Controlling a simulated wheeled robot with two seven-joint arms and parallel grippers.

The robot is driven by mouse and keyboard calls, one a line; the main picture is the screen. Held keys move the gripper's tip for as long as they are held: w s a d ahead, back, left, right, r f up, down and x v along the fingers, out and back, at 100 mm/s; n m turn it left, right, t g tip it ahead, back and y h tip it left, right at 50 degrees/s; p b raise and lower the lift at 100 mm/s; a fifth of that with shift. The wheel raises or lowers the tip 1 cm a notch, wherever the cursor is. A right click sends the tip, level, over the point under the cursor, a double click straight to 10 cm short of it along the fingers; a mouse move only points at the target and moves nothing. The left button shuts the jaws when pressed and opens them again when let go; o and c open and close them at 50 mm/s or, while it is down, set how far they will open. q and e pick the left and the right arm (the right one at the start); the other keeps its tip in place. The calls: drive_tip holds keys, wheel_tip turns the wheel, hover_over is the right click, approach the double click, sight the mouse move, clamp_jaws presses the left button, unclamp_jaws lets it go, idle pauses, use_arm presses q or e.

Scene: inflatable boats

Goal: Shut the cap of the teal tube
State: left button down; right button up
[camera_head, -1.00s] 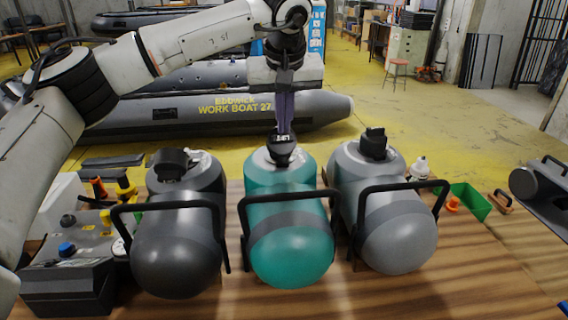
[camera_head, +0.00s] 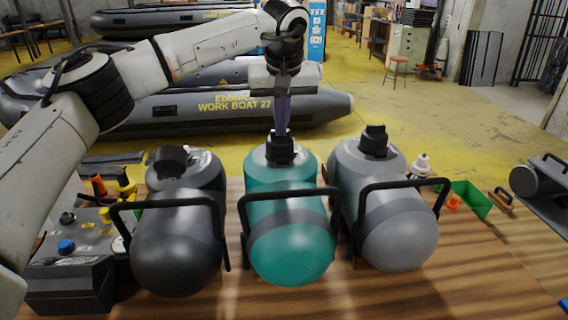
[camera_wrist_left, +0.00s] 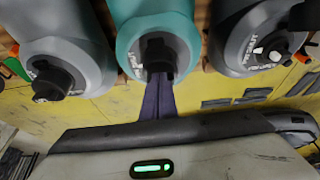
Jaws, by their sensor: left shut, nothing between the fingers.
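The teal tube (camera_head: 290,250) lies in the middle of the wooden table, rounded end towards me. Its black cap (camera_head: 280,153) is at the far end, over the valve, and looks upright and seated. Whether it is fully pressed down I cannot tell. My left gripper (camera_head: 281,131) points down with its fingers shut and empty, its tips at the top of the cap. In the left wrist view the fingertips (camera_wrist_left: 158,82) are right by the black cap (camera_wrist_left: 157,55) and partly hide it. My right gripper is not in view.
A dark grey tube (camera_head: 176,255) with its own black cap lies to the left, and a lighter grey tube (camera_head: 400,240) to the right. Black carry handles arch over the tubes. A pump box (camera_head: 68,285) stands far left; a green bin (camera_head: 468,200) is at right.

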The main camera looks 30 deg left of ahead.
use_arm(q)
drive_tip(key=shift+w+a+f, duration=0.15)
drive_tip(key=shift+a+f, duration=0.25)
drive_tip(key=shift+f, duration=0.2)
drive_tip(key=shift+a, duration=0.1)
drive_tip(key=shift+w+r, duration=0.2)
drive_tip(key=shift+r, duration=0.3)
drive_tip(key=shift+w+a+r, duration=0.3)
drive_tip(key=shift+w+r, duration=0.3)
drive_tip(key=shift+r, duration=0.25)
drive_tip(key=shift+w+v, duration=0.15)
drive_tip(key=shift+v, duration=0.8)
drive_tip(key=shift+w+v, duration=0.2)
drive_tip(key=shift+v, duration=0.75)
drive_tip(key=shift+a+r, duration=0.1)
drive_tip(key=shift+r, duration=0.05)
